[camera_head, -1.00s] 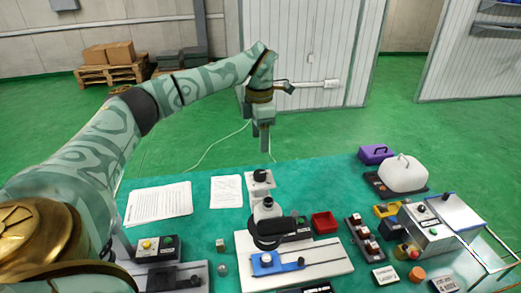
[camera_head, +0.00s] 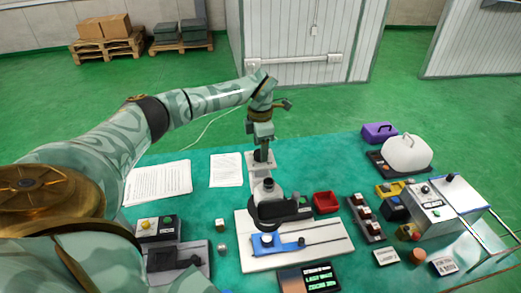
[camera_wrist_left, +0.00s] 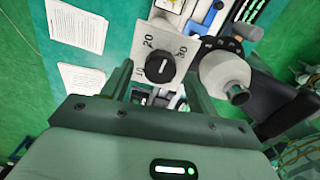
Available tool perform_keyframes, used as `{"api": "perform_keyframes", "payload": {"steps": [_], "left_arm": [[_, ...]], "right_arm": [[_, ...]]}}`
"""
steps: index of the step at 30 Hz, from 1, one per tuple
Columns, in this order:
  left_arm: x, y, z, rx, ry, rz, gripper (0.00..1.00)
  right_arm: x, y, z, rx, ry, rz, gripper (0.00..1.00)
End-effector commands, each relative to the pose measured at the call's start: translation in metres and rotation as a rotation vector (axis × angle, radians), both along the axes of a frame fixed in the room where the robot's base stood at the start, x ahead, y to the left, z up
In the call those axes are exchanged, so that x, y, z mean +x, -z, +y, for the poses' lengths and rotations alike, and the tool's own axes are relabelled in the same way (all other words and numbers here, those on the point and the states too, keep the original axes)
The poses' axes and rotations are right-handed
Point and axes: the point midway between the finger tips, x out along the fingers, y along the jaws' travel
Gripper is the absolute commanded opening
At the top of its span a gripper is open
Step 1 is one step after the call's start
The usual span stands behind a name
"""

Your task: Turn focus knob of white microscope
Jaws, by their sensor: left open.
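The white microscope (camera_head: 264,187) stands on a white board at the table's middle. Its black focus knob (camera_wrist_left: 160,67) sits on a light dial plate (camera_wrist_left: 148,35) marked 10, 20 and 30, seen in the left wrist view. My left gripper (camera_head: 262,150) points down at the knob from above. Its two fingers are open, one on each side of the knob in the left wrist view; I cannot tell whether they touch it. In the head view the fingers partly hide the knob. My right gripper is not in view.
A blue fixture (camera_head: 266,243) with a rail lies in front of the microscope. A red tray (camera_head: 326,202) is at its right. Papers (camera_head: 158,183) lie to the left. A grey control box (camera_head: 433,208) stands at the far right.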

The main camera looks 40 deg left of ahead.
Motion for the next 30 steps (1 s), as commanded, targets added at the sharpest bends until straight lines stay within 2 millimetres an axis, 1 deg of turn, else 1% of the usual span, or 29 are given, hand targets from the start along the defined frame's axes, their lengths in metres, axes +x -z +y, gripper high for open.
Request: {"api": "perform_keyframes", "payload": {"steps": [1,3,5,14,15,17,18,19,26,30], "left_arm": [[0.0,0.006,0.0,0.0,-0.001,0.001,0.59],[0.0,0.013,0.0,0.001,-0.001,0.001,0.59],[0.0,0.016,0.0,0.0,-0.001,0.0,0.59],[0.0,0.018,0.0,0.001,-0.001,-0.001,0.59],[0.0,0.018,0.0,0.001,-0.001,-0.001,0.48],[0.0,0.018,0.0,0.001,-0.001,-0.001,0.32],[0.0,0.018,0.0,0.001,-0.001,-0.001,0.2],[0.0,0.018,0.0,0.001,-0.001,-0.001,0.15],[0.0,0.017,0.0,0.001,-0.009,-0.001,0.15],[0.0,0.016,0.0,0.001,-0.043,-0.001,0.15]], "right_arm": [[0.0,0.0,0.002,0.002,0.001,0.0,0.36],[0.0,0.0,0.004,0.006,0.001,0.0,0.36],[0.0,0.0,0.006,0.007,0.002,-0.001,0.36],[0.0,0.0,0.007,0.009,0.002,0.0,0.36],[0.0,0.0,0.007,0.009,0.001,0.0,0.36],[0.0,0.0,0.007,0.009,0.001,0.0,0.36],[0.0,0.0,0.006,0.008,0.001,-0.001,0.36],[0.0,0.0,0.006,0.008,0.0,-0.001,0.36],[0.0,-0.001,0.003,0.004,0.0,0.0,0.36],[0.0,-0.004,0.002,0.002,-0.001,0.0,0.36]]}}
